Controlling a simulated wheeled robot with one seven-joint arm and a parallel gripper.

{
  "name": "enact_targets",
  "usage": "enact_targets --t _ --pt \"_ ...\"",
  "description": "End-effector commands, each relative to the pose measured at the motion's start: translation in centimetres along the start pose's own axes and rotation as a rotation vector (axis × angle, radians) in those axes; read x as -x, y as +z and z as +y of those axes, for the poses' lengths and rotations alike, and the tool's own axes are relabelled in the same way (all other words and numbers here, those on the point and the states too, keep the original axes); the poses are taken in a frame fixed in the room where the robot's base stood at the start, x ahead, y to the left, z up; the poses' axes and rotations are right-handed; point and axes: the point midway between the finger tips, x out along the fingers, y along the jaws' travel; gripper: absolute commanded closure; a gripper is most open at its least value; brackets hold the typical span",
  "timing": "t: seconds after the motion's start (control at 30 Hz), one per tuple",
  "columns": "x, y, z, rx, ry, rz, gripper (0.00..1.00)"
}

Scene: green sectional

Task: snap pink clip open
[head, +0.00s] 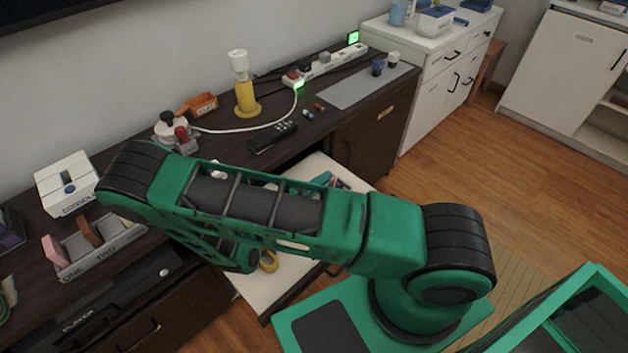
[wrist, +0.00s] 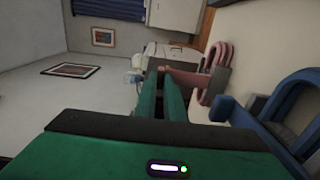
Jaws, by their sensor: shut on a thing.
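The pink clip (wrist: 217,72) shows in the wrist view, right of the fingertips, against a pale surface. It has a looped pink part at the top and a flat arm reaching left to the fingers. My gripper (wrist: 163,72) is shut on the end of that arm, with its two green fingers close together. Whether the clip is open or closed is hard to tell.
A blue clip (wrist: 262,112) is close to the gripper's right side in the wrist view. In the head view, an open drawer (head: 248,290) lies below my arm, with a yellow item (head: 269,262) inside. The dark desk top holds a yellow lamp (head: 246,98) and a remote (head: 273,136).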

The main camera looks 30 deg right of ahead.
Motion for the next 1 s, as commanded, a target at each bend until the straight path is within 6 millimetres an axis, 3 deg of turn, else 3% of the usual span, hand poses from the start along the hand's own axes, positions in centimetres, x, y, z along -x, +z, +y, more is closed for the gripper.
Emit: enact_targets --t 0.5,0.53,0.6,1.0 --pt "-0.39 0.30 -0.25 0.003 0.010 -0.009 1.00" --pt "-0.40 0.30 -0.25 0.003 0.010 -0.009 0.86" --pt "-0.42 0.31 -0.23 0.003 0.010 -0.009 0.72" --pt "-0.42 0.24 0.44 0.000 0.011 -0.010 0.72"
